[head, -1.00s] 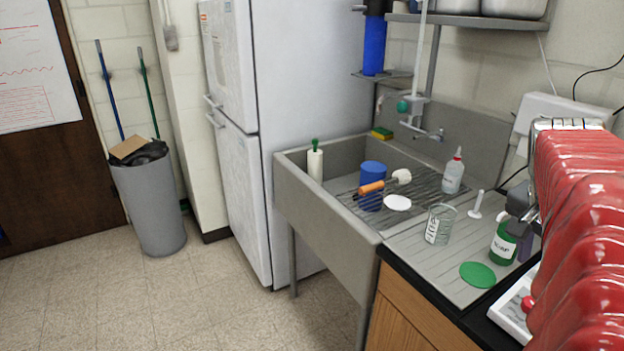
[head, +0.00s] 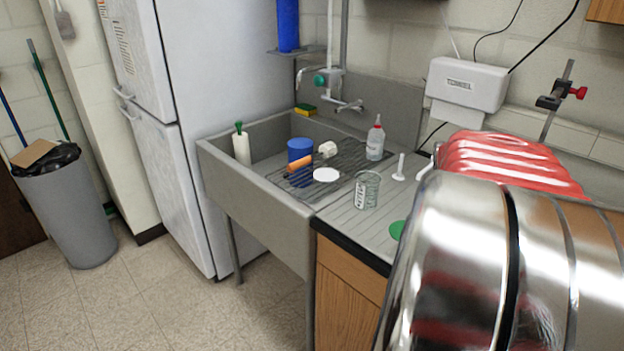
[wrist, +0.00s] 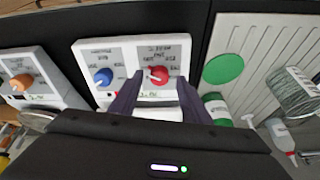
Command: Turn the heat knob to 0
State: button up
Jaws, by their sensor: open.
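In the wrist view, a white control panel (wrist: 128,53) carries a red knob (wrist: 158,75) on its right and a blue knob (wrist: 103,77) on its left. The small dark lettering on the panel is too blurred to read, so I cannot tell the knob setting. My gripper (wrist: 160,84) is open, its two dark fingers pointing at the panel. The red knob shows between the fingertips. I cannot tell whether either finger touches it. In the head view my arm hides the panel and the gripper.
Another white panel with an orange knob (wrist: 20,82) stands left in the wrist view. A green disc (wrist: 223,69), a green bottle (wrist: 216,108) and a glass beaker (wrist: 295,88) are on the right. The head view shows the sink (head: 262,204) and a towel dispenser (head: 467,87).

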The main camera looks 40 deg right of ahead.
jog(key=shift+x, duration=1.1)
jog(key=shift+c, duration=0.5)
jog(key=c, duration=0.9)
jog(key=shift+c, duration=0.2)
jog(key=shift+n, duration=0.6)
jog(key=n+t, duration=0.1)
jog(key=n, duration=0.3)
jog(key=shift+s+n, duration=0.15)
jog(key=shift+n, duration=0.15)
jog(key=n+y, duration=0.1)
jog(key=n, duration=0.4)
jog(key=shift+t, duration=0.4)
jog(key=shift+n, duration=0.4)
